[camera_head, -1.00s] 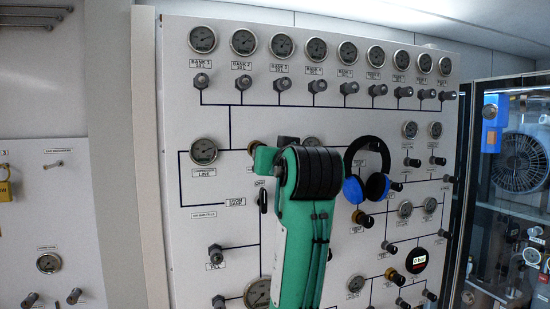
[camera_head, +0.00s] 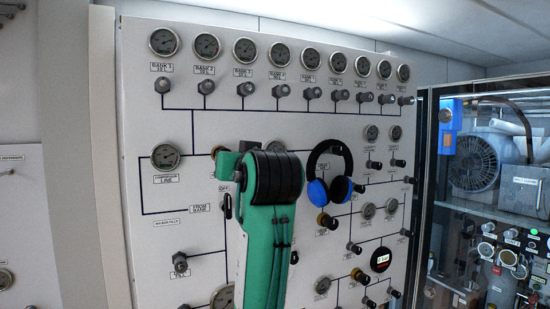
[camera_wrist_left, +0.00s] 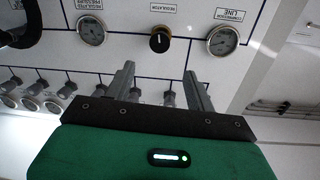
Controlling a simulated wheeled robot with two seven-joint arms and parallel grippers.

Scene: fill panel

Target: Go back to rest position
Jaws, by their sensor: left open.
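My green left arm rises in front of the white fill panel (camera_head: 170,230) in the head view, its black-banded joint at the top; its gripper is hidden there. In the left wrist view my left gripper (camera_wrist_left: 160,85) is open and empty, its two grey fingers apart. Beyond the fingers are a black regulator knob (camera_wrist_left: 160,40) and the compressor line gauge (camera_wrist_left: 222,40), with no visible contact. My right gripper is in neither view.
Blue-and-black headphones (camera_head: 329,172) hang on the panel just right of my arm. A row of bank gauges (camera_head: 246,50) and knobs runs along the top. A glass-fronted cabinet (camera_head: 425,200) with a fan (camera_head: 474,163) stands at the right.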

